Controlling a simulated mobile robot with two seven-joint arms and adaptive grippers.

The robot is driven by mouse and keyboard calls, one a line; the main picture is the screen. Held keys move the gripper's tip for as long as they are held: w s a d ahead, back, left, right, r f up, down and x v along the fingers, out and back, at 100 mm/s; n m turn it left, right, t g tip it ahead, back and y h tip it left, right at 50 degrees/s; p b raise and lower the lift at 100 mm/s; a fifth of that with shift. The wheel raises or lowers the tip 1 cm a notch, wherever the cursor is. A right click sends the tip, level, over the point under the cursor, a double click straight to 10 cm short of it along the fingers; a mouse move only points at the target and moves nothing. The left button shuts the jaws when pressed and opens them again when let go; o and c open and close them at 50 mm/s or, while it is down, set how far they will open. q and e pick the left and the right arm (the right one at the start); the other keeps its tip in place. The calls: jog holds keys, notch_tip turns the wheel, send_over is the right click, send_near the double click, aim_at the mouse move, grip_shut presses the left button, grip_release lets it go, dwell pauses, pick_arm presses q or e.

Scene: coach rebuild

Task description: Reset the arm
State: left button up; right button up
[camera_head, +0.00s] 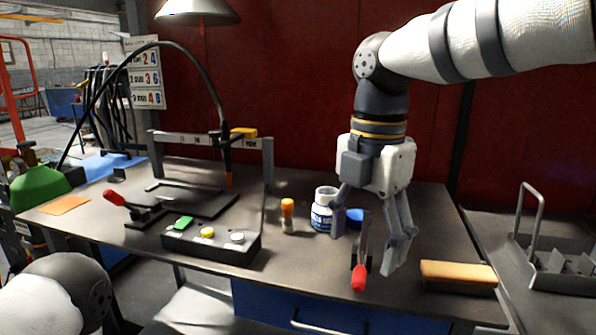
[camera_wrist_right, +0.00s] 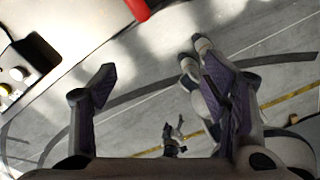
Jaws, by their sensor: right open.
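My right arm comes in from the upper right in the head view. Its gripper (camera_head: 363,250) hangs pointing down above the right part of the workbench (camera_head: 300,262), with its two fingers spread. In the right wrist view the fingers (camera_wrist_right: 165,92) are wide apart with nothing between them but the floor far below. A red-handled clamp (camera_head: 359,278) shows between the fingers in the head view; I cannot tell whether they touch it. Its red handle (camera_wrist_right: 138,8) shows at the top of the wrist view. A link of my left arm shows at lower left; its gripper is out of view.
Behind the gripper are a white-and-blue bottle (camera_head: 321,212) and a blue cap (camera_head: 355,216). An orange-topped bottle (camera_head: 288,215), a button box (camera_head: 212,243) and another red-handled clamp (camera_head: 118,200) stand further left. A tan block (camera_head: 458,275) lies at right. A lamp (camera_head: 198,10) hangs above.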

jog(key=s+f+m+g+y, duration=0.1)
jog(key=s+f+m, duration=0.3)
jog(key=f, duration=0.6)
jog(key=s+f+m+y, duration=0.1)
jog(key=s+f+m, duration=0.25)
jog(key=f, duration=0.65)
jog(key=s+f+m+g, duration=0.1)
jog(key=s+f+m, duration=0.25)
jog(key=f, duration=0.65)
jog(key=s+d+f+m, duration=0.5)
jog(key=s+f+m, duration=0.35)
jog(key=s, duration=0.45)
jog(key=s+d+f+m+h, duration=0.1)
jog(key=s+d+m+h, duration=0.1)
jog(key=s+d+m, duration=0.5)
jog(key=s+d, duration=0.1)
jog(key=s, duration=0.4)
jog(key=shift+d, duration=0.2)
